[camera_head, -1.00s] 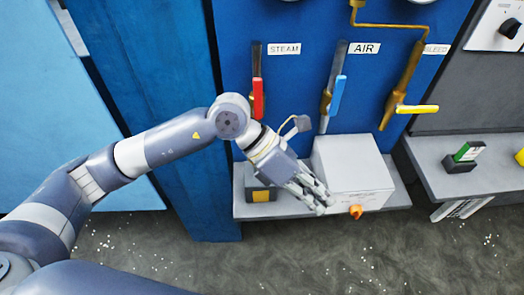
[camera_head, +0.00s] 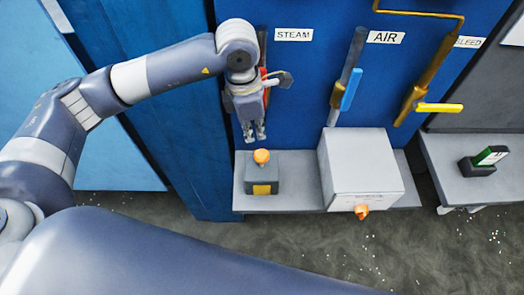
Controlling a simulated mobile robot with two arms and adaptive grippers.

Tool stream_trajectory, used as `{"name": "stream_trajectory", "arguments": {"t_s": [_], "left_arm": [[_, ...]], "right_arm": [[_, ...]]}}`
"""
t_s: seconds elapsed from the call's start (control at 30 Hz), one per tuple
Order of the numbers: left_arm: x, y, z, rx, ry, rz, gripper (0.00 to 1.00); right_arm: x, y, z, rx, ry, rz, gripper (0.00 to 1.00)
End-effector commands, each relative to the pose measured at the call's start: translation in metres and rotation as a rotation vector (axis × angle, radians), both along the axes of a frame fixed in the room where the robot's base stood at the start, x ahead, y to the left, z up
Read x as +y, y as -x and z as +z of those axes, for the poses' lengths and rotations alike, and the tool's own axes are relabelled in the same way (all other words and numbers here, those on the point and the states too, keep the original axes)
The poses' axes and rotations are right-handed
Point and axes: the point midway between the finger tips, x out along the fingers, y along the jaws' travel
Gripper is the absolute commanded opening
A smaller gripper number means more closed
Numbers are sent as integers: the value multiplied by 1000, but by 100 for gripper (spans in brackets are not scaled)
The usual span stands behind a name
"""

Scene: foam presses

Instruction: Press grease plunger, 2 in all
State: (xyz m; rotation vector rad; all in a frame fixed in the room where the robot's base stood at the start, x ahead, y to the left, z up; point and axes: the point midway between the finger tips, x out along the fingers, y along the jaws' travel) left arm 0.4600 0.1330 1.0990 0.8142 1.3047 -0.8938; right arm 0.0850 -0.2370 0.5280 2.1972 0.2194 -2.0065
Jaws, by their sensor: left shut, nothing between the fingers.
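A small grey block with a yellow label and an orange round knob (camera_head: 261,157) on top, which looks like the grease plunger, stands on the left part of the grey shelf (camera_head: 300,198). The knob stands up from the block. My left gripper (camera_head: 255,132) points down just above and slightly behind the knob in the picture. Its fingers are shut and empty, with a small gap to the knob. My right gripper is not in view.
A white box (camera_head: 362,170) with an orange knob (camera_head: 362,211) on its front stands right of the plunger. Behind are STEAM, AIR and BLEED valve levers, red, blue (camera_head: 351,90) and yellow (camera_head: 440,107). A green-topped block (camera_head: 490,157) stands on another shelf at right.

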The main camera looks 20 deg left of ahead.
Motion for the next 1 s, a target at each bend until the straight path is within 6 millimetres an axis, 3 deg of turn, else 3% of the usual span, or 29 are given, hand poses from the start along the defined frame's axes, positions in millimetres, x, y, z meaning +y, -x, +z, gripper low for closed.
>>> {"name": "stream_trajectory", "arguments": {"t_s": [0.27,0.73,1.0], "left_arm": [[-1,0,-9,2,2,-1,0],[-6,-2,-63,2,2,0,0],[-7,-3,-70,0,2,-1,0]], "right_arm": [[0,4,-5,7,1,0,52],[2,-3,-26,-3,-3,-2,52],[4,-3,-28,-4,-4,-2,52]]}}
